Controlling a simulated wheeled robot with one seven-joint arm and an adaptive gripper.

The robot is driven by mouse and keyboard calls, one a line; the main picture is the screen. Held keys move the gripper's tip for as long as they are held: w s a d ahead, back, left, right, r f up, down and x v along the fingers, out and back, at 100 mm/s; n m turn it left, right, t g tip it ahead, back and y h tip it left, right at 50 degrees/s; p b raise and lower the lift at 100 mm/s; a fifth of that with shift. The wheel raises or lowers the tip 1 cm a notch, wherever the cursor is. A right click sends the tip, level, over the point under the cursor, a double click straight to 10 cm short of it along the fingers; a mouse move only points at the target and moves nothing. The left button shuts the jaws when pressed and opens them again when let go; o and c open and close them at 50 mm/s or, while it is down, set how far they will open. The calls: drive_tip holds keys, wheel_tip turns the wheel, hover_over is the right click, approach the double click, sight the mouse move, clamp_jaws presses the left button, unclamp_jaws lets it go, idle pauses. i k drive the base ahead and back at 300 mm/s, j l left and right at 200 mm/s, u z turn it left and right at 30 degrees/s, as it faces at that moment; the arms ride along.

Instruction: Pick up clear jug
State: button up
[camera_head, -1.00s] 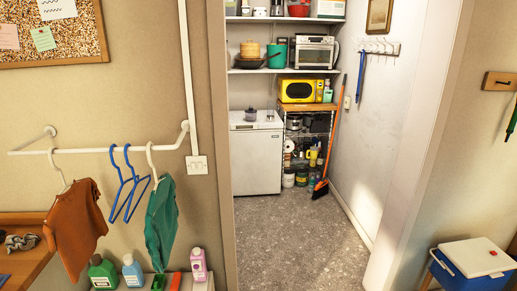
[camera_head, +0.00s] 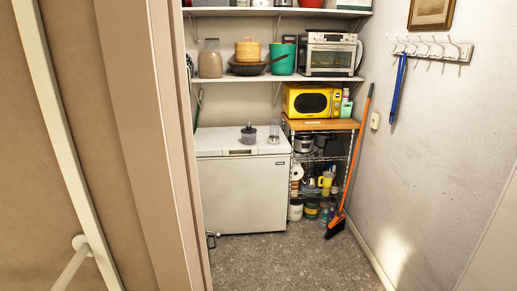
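A white chest freezer (camera_head: 240,195) stands at the back of the alcove. On its top, near the right front, is a small clear upright vessel (camera_head: 274,131), which may be the clear jug. Just left of it stands a greyish see-through container with a dark lid (camera_head: 249,134). Both are small here, and I cannot tell for certain which is the jug. My gripper is not in view.
A wire rack (camera_head: 318,170) with a wooden top and a yellow microwave (camera_head: 312,101) stands right of the freezer. An orange broom (camera_head: 352,165) leans beside it. Shelves (camera_head: 270,77) hang above. The floor (camera_head: 290,265) ahead is clear. A door frame (camera_head: 172,140) is close on the left.

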sight(247, 139)
drive_tip(key=i, duration=2.05)
drive_tip(key=i+z, duration=0.1)
drive_tip(key=i, duration=0.6)
drive_tip(key=i+j, duration=0.15)
drive_tip(key=i, duration=0.55)
drive_tip(key=i+j+z, duration=0.15)
drive_tip(key=i, duration=0.55)
